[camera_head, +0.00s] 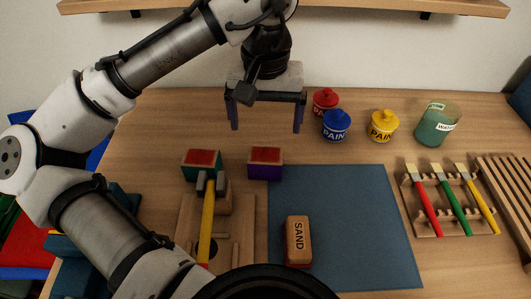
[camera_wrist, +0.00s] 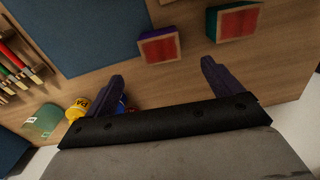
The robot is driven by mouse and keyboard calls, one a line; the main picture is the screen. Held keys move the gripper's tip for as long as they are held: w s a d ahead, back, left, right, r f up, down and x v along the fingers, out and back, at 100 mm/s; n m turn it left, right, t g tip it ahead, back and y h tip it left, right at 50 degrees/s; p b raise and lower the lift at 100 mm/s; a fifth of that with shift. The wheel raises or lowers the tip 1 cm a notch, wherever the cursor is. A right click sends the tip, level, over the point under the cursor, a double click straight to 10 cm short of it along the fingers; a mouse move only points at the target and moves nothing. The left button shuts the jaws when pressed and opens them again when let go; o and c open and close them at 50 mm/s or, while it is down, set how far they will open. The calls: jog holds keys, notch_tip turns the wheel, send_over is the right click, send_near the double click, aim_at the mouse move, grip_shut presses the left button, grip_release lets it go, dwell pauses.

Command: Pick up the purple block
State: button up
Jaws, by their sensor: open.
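The purple block (camera_head: 265,164) has a red top with a wooden rim and sits on the wooden table at the upper left corner of the blue mat. In the wrist view the purple block (camera_wrist: 159,46) lies ahead of the fingertips, roughly between them and apart from both. My gripper (camera_head: 266,124) is open and empty, pointing down above the table behind the block. Its two dark fingers also show in the wrist view (camera_wrist: 166,70). A green block (camera_head: 202,163) with a red top stands left of the purple block, with a gap between them.
A hammer (camera_head: 208,220) lies on a wooden stand (camera_head: 245,225) in front of the blocks. A sanding block (camera_head: 298,240) rests on the blue mat (camera_head: 350,220). Paint pots, red (camera_head: 325,101), blue (camera_head: 336,125) and yellow (camera_head: 383,125), stand right of my gripper. Brushes (camera_head: 450,200) lie on a rack.

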aim_at(266, 157)
jog(key=f, duration=1.1)
jog(key=shift+s+f, duration=0.25)
jog(key=shift+f, duration=0.1)
jog(key=c, duration=1.1)
